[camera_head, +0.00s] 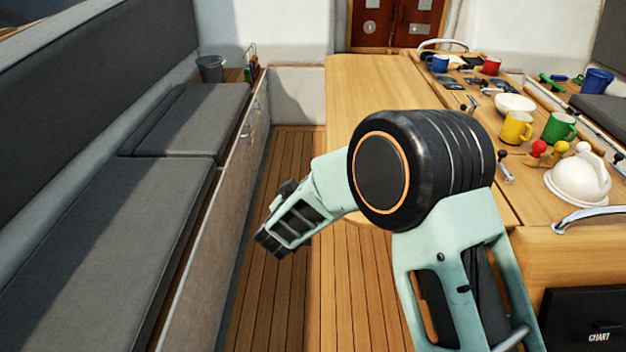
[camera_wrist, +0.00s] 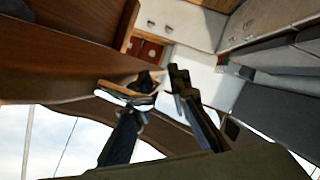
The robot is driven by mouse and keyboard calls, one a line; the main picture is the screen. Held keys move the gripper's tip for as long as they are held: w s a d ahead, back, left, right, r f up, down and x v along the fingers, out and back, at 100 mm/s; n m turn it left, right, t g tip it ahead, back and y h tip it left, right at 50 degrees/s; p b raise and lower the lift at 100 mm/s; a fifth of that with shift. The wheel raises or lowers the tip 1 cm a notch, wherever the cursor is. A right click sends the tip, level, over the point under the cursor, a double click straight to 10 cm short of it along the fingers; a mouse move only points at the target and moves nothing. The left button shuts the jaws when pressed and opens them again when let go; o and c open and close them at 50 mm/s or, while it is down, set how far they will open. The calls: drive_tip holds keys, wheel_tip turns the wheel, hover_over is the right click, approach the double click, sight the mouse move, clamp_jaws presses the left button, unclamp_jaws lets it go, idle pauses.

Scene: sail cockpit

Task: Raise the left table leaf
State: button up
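The left table leaf (camera_head: 365,85) is a light wooden panel along the left side of the table top (camera_head: 440,95). It appears spread out roughly level with the top, though a small tilt is hard to judge. My arm hides its middle and near part. My gripper (camera_head: 268,242) is over the aisle, left of the leaf's near end and apart from it in the head view. In the wrist view, a gap shows between the two fingers of my gripper (camera_wrist: 162,85), with nothing clearly held. A brown wooden surface (camera_wrist: 60,60) fills the upper left there, perhaps the leaf's underside.
A grey-cushioned bench (camera_head: 90,240) lines the left. The slatted aisle floor (camera_head: 275,290) is clear.

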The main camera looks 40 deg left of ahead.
drive_tip(key=v, duration=1.2)
